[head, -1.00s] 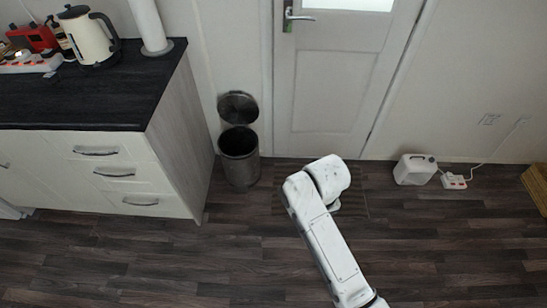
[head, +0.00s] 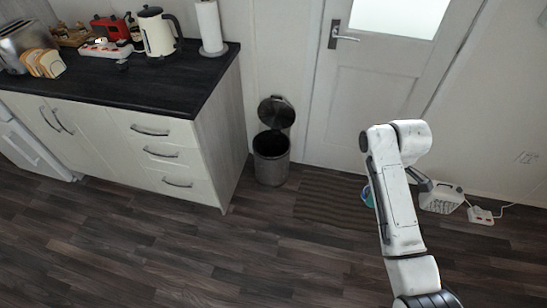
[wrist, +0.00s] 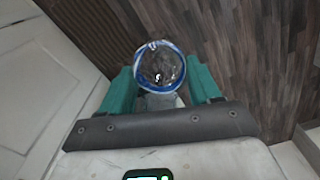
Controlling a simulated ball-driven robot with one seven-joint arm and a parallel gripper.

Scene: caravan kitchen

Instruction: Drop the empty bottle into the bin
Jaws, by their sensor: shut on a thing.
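The bottle (wrist: 160,66) is clear with a blue and white band. In the wrist view it shows end-on between the two teal fingers of my gripper (wrist: 159,88), which is shut on it. In the head view my arm hides most of the gripper and bottle. Only a small blue-teal patch shows left of the arm, above the floor by the mat, and I cannot tell whether it is finger or bottle. The dark metal bin (head: 271,170) stands on the floor between the cabinet and the door, left of my arm. Its lid (head: 276,111) is up and its mouth open.
A cabinet with a dark worktop (head: 165,88) stands at the left. A striped mat (head: 325,200) lies before the door (head: 365,100). The floor before the bin is clear.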

